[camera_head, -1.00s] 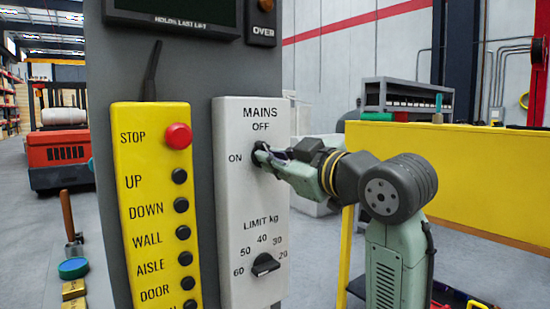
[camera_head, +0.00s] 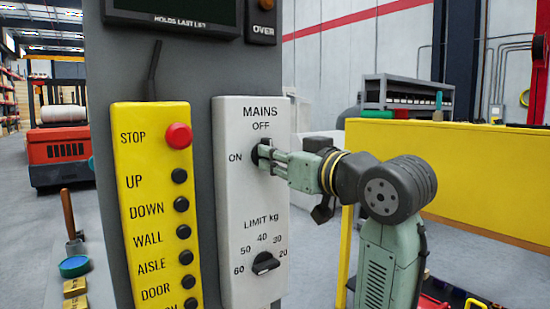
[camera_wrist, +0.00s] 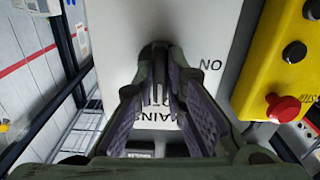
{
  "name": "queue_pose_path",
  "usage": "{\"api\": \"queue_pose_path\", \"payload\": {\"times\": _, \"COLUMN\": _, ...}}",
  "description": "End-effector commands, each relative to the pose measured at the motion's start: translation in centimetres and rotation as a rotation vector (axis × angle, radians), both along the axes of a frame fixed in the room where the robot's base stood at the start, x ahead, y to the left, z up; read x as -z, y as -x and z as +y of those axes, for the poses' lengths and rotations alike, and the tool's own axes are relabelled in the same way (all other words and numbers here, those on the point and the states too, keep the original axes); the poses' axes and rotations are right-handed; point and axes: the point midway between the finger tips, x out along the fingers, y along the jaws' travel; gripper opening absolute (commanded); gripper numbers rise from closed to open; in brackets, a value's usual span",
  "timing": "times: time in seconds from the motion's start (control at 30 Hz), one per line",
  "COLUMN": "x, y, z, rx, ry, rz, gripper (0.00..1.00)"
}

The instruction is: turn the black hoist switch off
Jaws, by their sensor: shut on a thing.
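The black hoist switch (camera_head: 265,143) is the MAINS knob on the white panel (camera_head: 227,200), with OFF printed above it and ON to its left. My gripper (camera_head: 262,156) comes from the right and is shut on it, hiding much of the knob. In the wrist view the dark knob (camera_wrist: 154,52) sits between the tips of my gripper (camera_wrist: 154,68). ON is to the right there, and OFF shows between the fingers. The knob's handle seems lined up roughly with OFF, but its marked end is hidden.
The LIMIT kg knob (camera_head: 265,263) is lower on the same panel. A yellow pendant panel (camera_head: 150,220) with a red STOP button (camera_head: 178,136) and several black buttons stands to the left. A yellow barrier (camera_head: 470,175) is behind my arm on the right.

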Motion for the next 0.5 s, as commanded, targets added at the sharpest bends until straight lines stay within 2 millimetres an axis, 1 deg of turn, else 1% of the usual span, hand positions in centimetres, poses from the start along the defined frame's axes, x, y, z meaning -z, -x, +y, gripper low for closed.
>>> {"api": "queue_pose_path", "payload": {"times": 0.3, "x": -0.01, "y": 0.00, "z": -0.01, "rx": 0.000, "ry": -0.001, "rz": 0.000, "gripper": 0.00}}
{"api": "queue_pose_path", "payload": {"times": 0.33, "x": -0.02, "y": 0.00, "z": -0.01, "rx": 0.000, "ry": -0.001, "rz": -0.001, "gripper": 0.13}}
{"api": "queue_pose_path", "payload": {"times": 0.5, "x": -0.02, "y": 0.00, "z": -0.01, "rx": 0.000, "ry": -0.001, "rz": -0.001, "gripper": 0.24}}
